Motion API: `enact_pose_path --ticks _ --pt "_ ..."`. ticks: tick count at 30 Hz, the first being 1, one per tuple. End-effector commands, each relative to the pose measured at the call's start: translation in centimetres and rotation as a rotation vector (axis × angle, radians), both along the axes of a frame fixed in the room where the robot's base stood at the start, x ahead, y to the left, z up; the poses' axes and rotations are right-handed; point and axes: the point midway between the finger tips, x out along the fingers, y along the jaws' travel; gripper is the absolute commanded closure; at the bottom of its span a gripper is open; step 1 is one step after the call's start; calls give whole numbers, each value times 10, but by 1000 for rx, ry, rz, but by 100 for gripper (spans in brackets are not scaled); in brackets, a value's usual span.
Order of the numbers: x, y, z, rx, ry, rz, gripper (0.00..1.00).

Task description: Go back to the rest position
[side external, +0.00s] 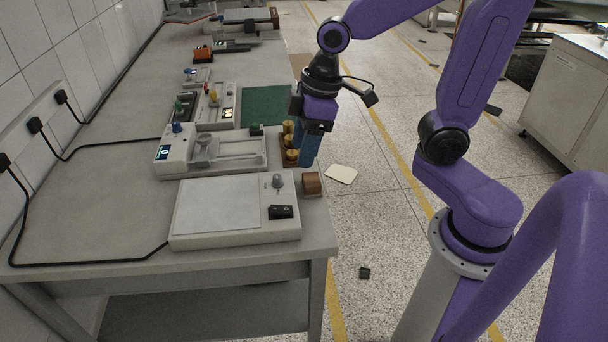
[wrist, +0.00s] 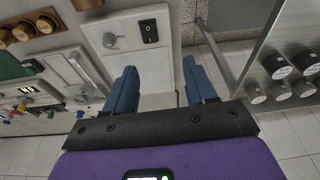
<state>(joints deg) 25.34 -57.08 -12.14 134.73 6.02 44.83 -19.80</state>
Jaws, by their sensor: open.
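My gripper (side external: 308,150) has blue fingers that point down near the right edge of the bench, beside the brass weights. In the wrist view its two fingers (wrist: 160,86) stand wide apart with nothing held between them. A flat white device (side external: 240,240) with a pale sheet (side external: 219,203) on its top stands at the front of the bench. Its knob (wrist: 110,40) and black switch (wrist: 149,31) show in the wrist view above the fingers. The sheet lies flat in the side view.
A brown block (side external: 312,183) sits at the bench edge, near brass weights (side external: 290,141). A device with a display (side external: 205,155) and a green mat (side external: 267,106) stand farther back. A pale square (side external: 341,174) lies on the floor. The floor right of the bench is mostly open.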

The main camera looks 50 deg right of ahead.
Motion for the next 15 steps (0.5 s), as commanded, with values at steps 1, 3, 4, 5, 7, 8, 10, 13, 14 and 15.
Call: enact_pose_path --ticks 1,3,4,5,7,8,10,13,14,15 --pt "-11 0 -2 -8 10 21 45" --pt "-26 0 -4 -21 27 47 45" --pt "-33 -1 -5 -26 33 58 45" --pt "-39 -1 -6 -31 39 67 45" --pt "-54 -3 -8 -45 52 91 45" --pt "-61 -4 -9 -52 57 103 45" --pt "-75 -6 -12 -68 68 127 45" --pt "-97 -11 -15 -91 84 160 45" --pt "-104 -13 -16 -98 87 171 45" --pt "-112 -15 -17 -107 90 184 45"
